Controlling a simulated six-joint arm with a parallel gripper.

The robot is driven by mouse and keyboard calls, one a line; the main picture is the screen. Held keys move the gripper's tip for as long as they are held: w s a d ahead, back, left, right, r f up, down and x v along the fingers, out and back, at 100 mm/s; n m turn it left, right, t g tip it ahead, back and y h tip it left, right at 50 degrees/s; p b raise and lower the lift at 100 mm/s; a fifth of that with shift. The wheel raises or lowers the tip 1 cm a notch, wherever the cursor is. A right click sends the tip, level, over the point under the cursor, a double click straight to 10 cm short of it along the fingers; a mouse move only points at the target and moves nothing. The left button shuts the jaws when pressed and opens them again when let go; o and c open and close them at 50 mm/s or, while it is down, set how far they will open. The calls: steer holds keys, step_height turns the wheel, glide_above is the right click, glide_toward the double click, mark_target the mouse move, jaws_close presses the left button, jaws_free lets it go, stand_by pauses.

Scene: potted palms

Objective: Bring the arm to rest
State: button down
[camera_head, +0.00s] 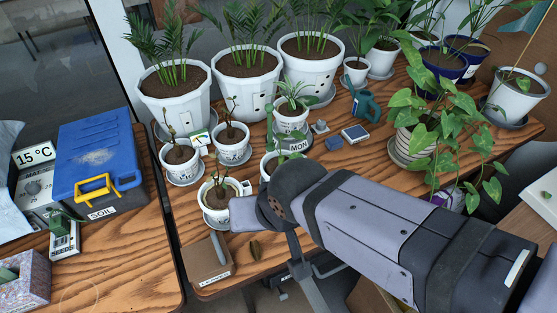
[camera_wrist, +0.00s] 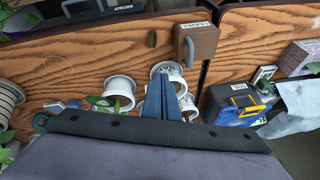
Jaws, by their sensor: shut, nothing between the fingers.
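My gripper shows in the wrist view (camera_wrist: 161,76) as two blue-grey fingers pressed together, with nothing between them. It is over the wooden table (camera_wrist: 75,68), in front of small white pots (camera_wrist: 120,86). In the head view my arm reaches in from the lower right over the table's front, and its bent wrist is near the small white pots (camera_head: 217,216).
A brown box labelled LEAVES (camera_head: 207,270) and a dry leaf (camera_head: 255,250) sit near the table's front edge. Large potted palms (camera_head: 176,100) stand at the back. A trailing plant (camera_head: 425,125) is near the arm on the right. A blue-lidded SOIL box (camera_head: 98,160) is on the left table.

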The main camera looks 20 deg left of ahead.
steer(key=s+d+f+n+h, duration=0.1)
steer(key=s+d+f+n, duration=0.1)
steer(key=d+f+n, duration=0.25)
steer(key=w+d+m+g+h+p, duration=0.1)
steer(key=d+m+p, duration=0.3)
steer(key=d, duration=0.8)
steer(key=w+d+m+g+h+p, duration=0.1)
steer(key=d+m, duration=0.5)
steer(key=d, duration=0.7)
steer(key=w+h+p, duration=0.1)
steer(key=w+p, duration=0.1)
steer(key=w, duration=0.1)
steer(key=shift+d+f+g+p, duration=0.25)
steer(key=shift+f+g+p, duration=0.05)
steer(key=shift+f+p, duration=0.1)
steer(key=shift+m, duration=0.25)
